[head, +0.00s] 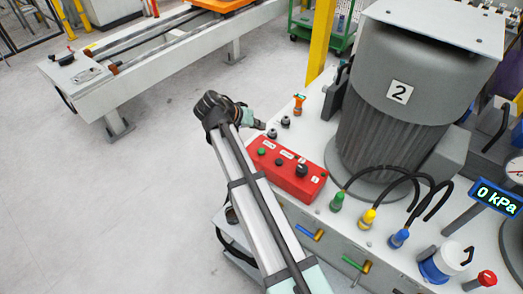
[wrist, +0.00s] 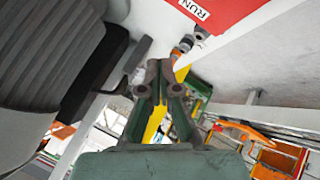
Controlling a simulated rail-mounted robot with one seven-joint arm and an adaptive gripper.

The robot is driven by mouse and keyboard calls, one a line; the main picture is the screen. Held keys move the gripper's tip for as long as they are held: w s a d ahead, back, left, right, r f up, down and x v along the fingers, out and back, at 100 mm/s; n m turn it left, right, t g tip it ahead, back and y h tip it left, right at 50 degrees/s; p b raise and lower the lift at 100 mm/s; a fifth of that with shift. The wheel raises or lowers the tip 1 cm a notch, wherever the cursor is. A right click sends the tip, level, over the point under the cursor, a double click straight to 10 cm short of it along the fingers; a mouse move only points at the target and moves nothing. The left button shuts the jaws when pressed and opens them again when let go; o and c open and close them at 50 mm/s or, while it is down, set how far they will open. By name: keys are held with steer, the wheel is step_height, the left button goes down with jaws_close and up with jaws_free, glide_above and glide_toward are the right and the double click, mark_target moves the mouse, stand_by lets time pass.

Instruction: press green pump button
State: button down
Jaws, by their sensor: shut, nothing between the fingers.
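The red control box (head: 285,171) sits on the white bench top next to the large grey motor marked 2. A small green button (head: 262,152) is at its left end, with dark buttons and a black knob (head: 302,170) to the right. Its labels are too small to read in the head view. My gripper (head: 259,125) is shut and empty, beyond the box's far left end and apart from the green button. In the wrist view my gripper (wrist: 165,68) points toward the bench; the red box (wrist: 216,12) shows at the top with a "RUN" label. The green button is out of that view.
The grey motor (head: 400,110) stands to the right of the box. Green, yellow and blue cable plugs (head: 368,218) stand in front of it. Small black fittings and an orange-topped valve (head: 299,103) are behind the box. Open floor lies left.

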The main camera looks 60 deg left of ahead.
steer(key=shift+f, duration=0.1)
steer(key=b, duration=0.3)
glide_above(260, 151)
step_height(260, 151, down, 8)
steer(key=shift+r, duration=0.2)
steer(key=shift+f, duration=0.5)
steer(key=shift+f+b, duration=0.1)
steer(key=shift+b, duration=0.2)
stand_by(0.9)
steer(key=shift+f+b, duration=0.3)
steer(key=shift+f, duration=0.05)
steer(key=shift+f+b, duration=0.35)
steer(key=shift+f, duration=0.1)
stand_by(0.8)
stand_by(0.3)
steer(key=shift+r, duration=0.85)
